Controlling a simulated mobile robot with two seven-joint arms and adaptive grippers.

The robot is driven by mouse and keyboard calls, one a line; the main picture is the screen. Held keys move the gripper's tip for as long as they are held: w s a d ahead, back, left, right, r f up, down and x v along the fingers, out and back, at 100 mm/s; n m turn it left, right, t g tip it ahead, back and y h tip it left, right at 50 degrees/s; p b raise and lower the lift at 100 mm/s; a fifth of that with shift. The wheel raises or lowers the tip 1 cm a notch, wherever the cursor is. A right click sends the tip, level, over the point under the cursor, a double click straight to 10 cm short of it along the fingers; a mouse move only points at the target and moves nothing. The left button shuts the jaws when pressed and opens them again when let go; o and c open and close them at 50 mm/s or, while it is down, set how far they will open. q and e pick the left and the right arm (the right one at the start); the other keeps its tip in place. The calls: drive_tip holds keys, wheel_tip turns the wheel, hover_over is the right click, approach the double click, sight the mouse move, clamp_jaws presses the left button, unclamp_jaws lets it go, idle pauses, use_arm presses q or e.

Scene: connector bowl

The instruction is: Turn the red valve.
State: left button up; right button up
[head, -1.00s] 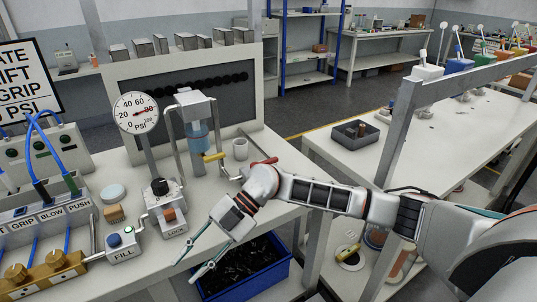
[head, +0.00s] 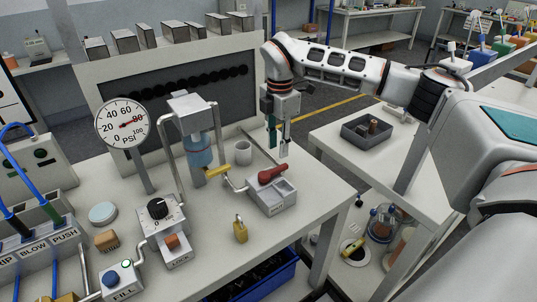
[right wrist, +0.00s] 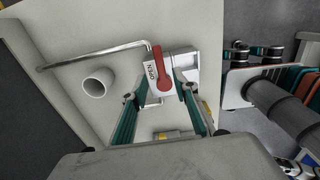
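The red valve (head: 272,174) is a red lever handle on a small grey box (head: 274,197) near the right edge of the bench. My right gripper (head: 284,150) points down just above and behind the valve in the head view. In the right wrist view the red valve (right wrist: 160,72) lies ahead, between the two green-sided fingers of my right gripper (right wrist: 160,100), which are apart and empty. The word OPEN shows on a label beside the handle. No contact with the handle is visible. My left gripper is not in view.
A white cup (head: 243,152) and a yellow handle (head: 217,171) stand left of the valve. A brass padlock (head: 240,230) lies in front. A pressure gauge (head: 122,124) stands further left. A blue bin (head: 265,280) sits below the bench edge.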

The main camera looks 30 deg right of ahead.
sight(278, 168)
drive_tip(key=shift+w+d+f, duration=0.1)
drive_tip(key=shift+w+f, duration=0.1)
drive_tip(key=shift+f, duration=0.1)
drive_tip(key=f, duration=0.5)
drive_tip(key=shift+s+f+p, duration=0.25)
drive_tip(key=shift+f+p, duration=0.05)
drive_tip(key=shift+p, duration=0.1)
drive_tip(key=shift+f, duration=0.75)
drive_tip(key=c, duration=0.8)
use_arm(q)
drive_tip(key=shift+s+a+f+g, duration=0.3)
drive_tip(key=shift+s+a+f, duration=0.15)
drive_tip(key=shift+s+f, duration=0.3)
use_arm(e)
clamp_jaws()
